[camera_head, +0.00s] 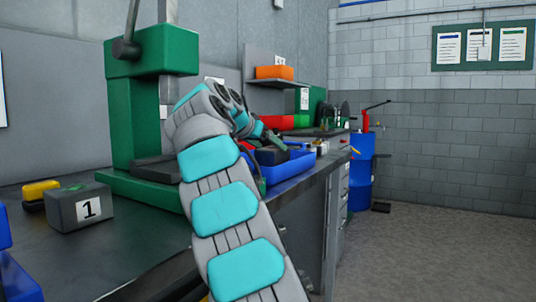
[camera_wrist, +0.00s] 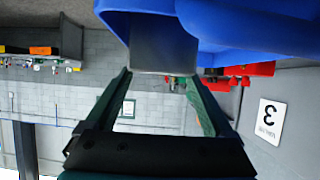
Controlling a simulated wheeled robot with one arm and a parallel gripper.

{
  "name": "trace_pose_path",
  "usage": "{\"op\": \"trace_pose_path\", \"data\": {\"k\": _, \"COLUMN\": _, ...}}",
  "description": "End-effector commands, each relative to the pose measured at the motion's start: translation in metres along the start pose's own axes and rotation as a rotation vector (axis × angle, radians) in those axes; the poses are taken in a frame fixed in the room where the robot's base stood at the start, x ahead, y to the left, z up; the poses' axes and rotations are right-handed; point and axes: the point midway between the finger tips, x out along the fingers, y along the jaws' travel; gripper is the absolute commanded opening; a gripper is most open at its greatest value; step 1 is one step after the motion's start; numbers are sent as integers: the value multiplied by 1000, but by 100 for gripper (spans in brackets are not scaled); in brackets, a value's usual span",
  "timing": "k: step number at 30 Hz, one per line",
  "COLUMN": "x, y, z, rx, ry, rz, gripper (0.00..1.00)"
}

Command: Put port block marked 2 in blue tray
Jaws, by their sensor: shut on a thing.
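My gripper (camera_head: 268,140) is at the end of my arm, over the blue tray (camera_head: 292,168) on the bench. A dark grey block (camera_head: 271,156) shows just below it, at the tray. In the wrist view my gripper (camera_wrist: 158,78) has its two fingers on either side of a plain grey block (camera_wrist: 160,48). The blue tray (camera_wrist: 250,25) is close to this block and partly around it there. No number shows on the held block's visible face. I cannot tell whether the block touches the tray floor. Another grey block, marked 1 (camera_head: 82,207), stands on the bench at the left.
A green press (camera_head: 150,100) stands left of my arm. A yellow object (camera_head: 40,189) lies behind block 1. Red bins (camera_head: 290,122) stand behind the blue tray, and an orange bin (camera_head: 274,72) sits on a shelf. Open floor (camera_head: 430,245) lies right of the bench.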

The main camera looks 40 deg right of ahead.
Motion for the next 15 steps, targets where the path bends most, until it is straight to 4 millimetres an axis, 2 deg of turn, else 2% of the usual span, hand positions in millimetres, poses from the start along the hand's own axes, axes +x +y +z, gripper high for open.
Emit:
{"op": "trace_pose_path", "data": {"k": 6, "x": 6, "y": 2, "z": 12, "rx": 2, "ry": 1, "rz": 2, "gripper": 0}}
{"op": "trace_pose_path", "data": {"k": 15, "x": 6, "y": 1, "z": 13, "rx": 2, "ry": 2, "rz": 0, "gripper": 0}}
